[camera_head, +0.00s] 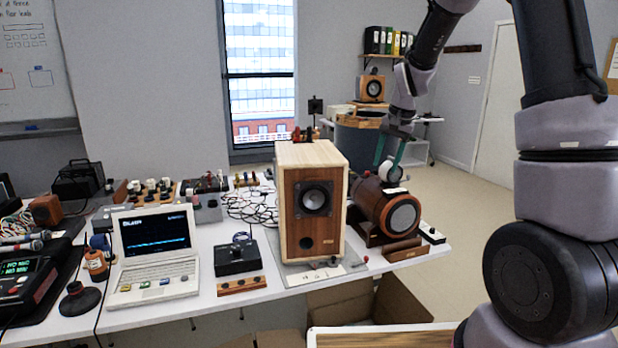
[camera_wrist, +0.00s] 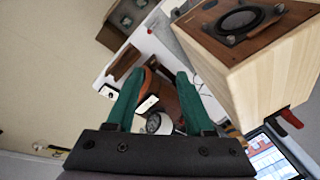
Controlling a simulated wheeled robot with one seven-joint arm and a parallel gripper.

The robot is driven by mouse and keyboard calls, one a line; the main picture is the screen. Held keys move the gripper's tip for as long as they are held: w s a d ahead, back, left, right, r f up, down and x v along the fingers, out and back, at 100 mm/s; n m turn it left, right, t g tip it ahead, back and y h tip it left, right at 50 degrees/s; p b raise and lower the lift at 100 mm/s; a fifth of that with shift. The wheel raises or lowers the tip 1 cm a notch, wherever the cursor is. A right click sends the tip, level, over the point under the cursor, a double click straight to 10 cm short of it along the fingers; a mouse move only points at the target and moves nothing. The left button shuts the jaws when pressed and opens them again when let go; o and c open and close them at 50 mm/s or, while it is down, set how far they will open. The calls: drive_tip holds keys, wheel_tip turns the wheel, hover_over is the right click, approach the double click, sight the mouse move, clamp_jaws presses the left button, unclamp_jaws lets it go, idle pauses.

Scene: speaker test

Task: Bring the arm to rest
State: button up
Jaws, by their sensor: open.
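My arm comes down from the upper right in the head view. My gripper (camera_head: 389,157) has teal fingers and hangs over the back of a dark red cylindrical speaker (camera_head: 371,200) at the right end of the table. In the wrist view the two green fingers of my gripper (camera_wrist: 161,72) stand apart, with nothing held between them. A small white round object (camera_head: 390,172) sits just below the fingers in the head view; whether they touch it I cannot tell. It also shows between the fingers in the wrist view (camera_wrist: 158,123).
A pale wooden box speaker (camera_head: 331,160) stands left of the cylinder, close to my gripper. It also shows at upper right in the wrist view (camera_wrist: 285,75). A laptop (camera_head: 152,245), cables and several devices crowd the white table (camera_head: 210,275). Open floor (camera_head: 450,200) lies to the right.

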drive_tip(key=s+r+t, duration=0.1)
drive_tip(key=s+r, duration=0.4)
drive_tip(key=s, duration=0.4)
drive_tip(key=s+d+r+n+t, duration=0.1)
drive_tip(key=s+r+t, duration=0.1)
drive_tip(key=s+r, duration=0.4)
drive_tip(key=s+d+r+n+t, duration=0.1)
drive_tip(key=s+r, duration=0.5)
drive_tip(key=s, duration=0.6)
drive_tip(key=shift+s+d+t, duration=0.2)
drive_tip(key=shift+s+t, duration=0.1)
drive_tip(key=shift+s, duration=0.05)
